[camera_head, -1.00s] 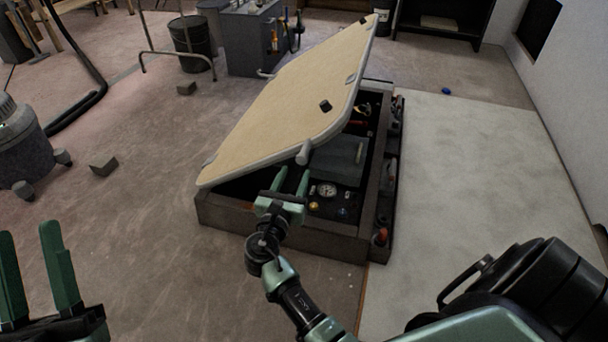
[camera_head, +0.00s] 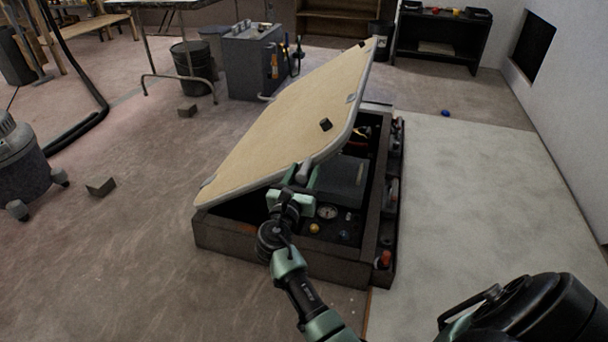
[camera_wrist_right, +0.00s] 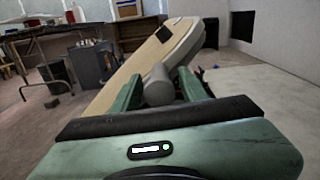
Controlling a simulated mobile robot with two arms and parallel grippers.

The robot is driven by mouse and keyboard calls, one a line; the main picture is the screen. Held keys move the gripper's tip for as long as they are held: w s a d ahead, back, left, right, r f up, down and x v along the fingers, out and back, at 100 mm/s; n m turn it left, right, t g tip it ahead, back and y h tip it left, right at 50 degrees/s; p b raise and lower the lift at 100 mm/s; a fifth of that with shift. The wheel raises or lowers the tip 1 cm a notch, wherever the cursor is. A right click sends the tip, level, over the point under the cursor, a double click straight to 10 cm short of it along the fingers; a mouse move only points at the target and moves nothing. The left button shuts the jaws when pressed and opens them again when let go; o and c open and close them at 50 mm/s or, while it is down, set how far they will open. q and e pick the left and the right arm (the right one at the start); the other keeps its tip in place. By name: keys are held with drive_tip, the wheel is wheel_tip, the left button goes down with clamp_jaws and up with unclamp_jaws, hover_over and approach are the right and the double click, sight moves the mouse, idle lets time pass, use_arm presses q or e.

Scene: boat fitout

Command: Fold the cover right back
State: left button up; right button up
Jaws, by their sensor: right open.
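The cover (camera_head: 275,133) is a tan panel with a pale rim, tilted up over a dark open box (camera_head: 250,235). Its raised edge points to the upper right, and its lower left end is close to the box rim. A grey cylindrical handle (camera_head: 303,171) sticks out from the cover's near edge. My right gripper (camera_head: 306,178) is open, with its fingers on either side of this handle. In the right wrist view the handle (camera_wrist_right: 157,86) shows between the two green fingers; contact cannot be told. My left gripper is out of view.
Gauges and small parts (camera_head: 327,212) lie inside the box, and tools (camera_head: 386,258) sit in its right side tray. A pale floor panel (camera_head: 460,200) lies to the right. A grey cabinet (camera_head: 255,62) and a dark bin (camera_head: 190,70) stand behind.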

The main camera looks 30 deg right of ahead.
clamp_jaws()
idle(1.4)
